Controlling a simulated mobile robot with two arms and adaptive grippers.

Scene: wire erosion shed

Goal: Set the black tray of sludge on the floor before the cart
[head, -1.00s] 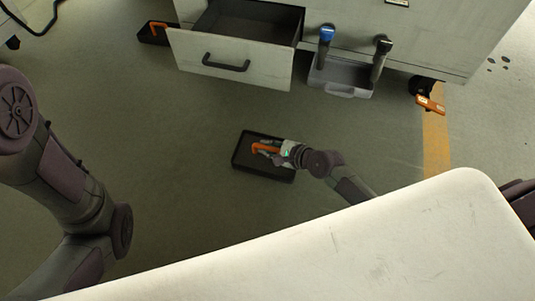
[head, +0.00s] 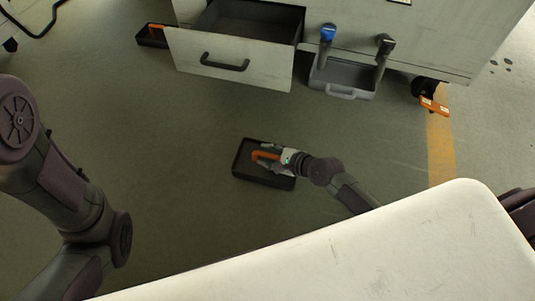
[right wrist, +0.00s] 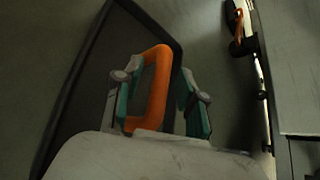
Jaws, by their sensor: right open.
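A black shallow tray (head: 280,183) with an orange handle (head: 264,155) is on the floor in front of the grey cart, a little below the middle of the head view. Its contents are too dark to make out. My right gripper (head: 270,157) is at the handle, its fingers open. In the right wrist view the fingers (right wrist: 160,105) stand on either side of the orange handle (right wrist: 160,75), with the tray's dark inside (right wrist: 110,65) beyond. My left arm shows at the left of the head view, but its gripper is out of sight.
The cart (head: 435,35) has an open drawer (head: 225,70) jutting over the floor and a grey caddy (head: 341,82) with two handled tools. Another dark tray with an orange handle (head: 152,36) is beside the cart at back left. Floor around the nearer tray is clear.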

